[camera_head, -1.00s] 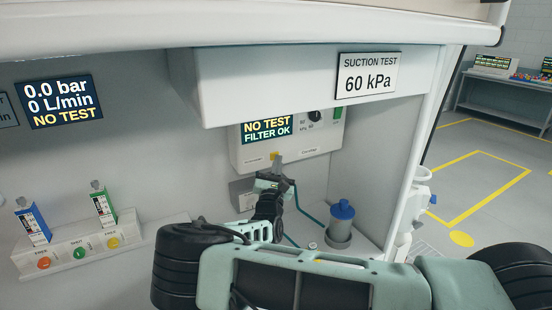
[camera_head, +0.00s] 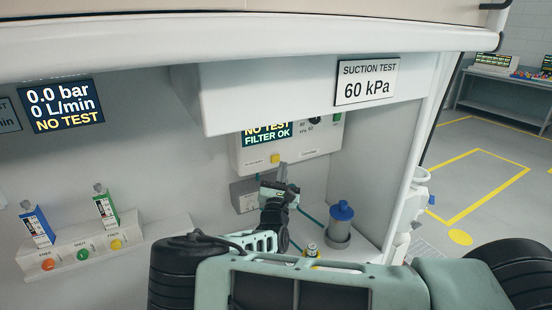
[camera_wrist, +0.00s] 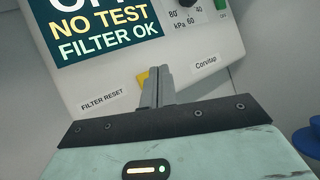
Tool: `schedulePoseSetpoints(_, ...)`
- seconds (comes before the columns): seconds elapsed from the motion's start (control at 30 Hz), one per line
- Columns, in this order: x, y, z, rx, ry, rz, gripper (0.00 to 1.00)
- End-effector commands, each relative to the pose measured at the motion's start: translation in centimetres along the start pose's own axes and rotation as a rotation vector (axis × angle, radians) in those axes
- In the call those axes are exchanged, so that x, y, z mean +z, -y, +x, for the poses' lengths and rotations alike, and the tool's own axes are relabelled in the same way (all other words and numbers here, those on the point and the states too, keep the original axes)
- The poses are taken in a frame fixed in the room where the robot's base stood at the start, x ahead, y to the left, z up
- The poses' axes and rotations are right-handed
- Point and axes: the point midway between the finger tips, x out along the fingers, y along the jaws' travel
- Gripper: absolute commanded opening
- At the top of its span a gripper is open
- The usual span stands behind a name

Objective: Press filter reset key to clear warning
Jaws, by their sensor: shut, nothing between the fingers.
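The suction unit (camera_head: 300,150) is a white box on the back wall. Its dark display (camera_head: 268,134) reads NO TEST, FILTER OK; the top is cut off by the overhang. In the wrist view the yellow key (camera_wrist: 142,79) shows partly behind my fingers, beside the FILTER RESET label (camera_wrist: 102,99). My gripper (camera_head: 283,170) is shut and empty, just below and right of the key in the head view, apart from it there. The wrist view also shows my shut fingers (camera_wrist: 156,84).
A blue-capped canister (camera_head: 341,222) stands right of my gripper. A rack with coloured buttons (camera_head: 85,250) sits at the left. The overhang with the 60 kPa sign (camera_head: 367,82) is above the unit. A second display (camera_head: 62,106) hangs on the left wall.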

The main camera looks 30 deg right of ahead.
Motion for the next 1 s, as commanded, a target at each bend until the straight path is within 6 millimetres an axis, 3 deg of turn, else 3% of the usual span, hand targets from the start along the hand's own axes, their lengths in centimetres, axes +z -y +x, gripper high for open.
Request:
schedulePoseSetpoints(0.4,2.0,1.8,-2.4,0.000,0.001,-0.002,0.00)
schedulePoseSetpoints(1.0,1.9,1.9,-2.5,0.000,0.001,-0.001,0.00)
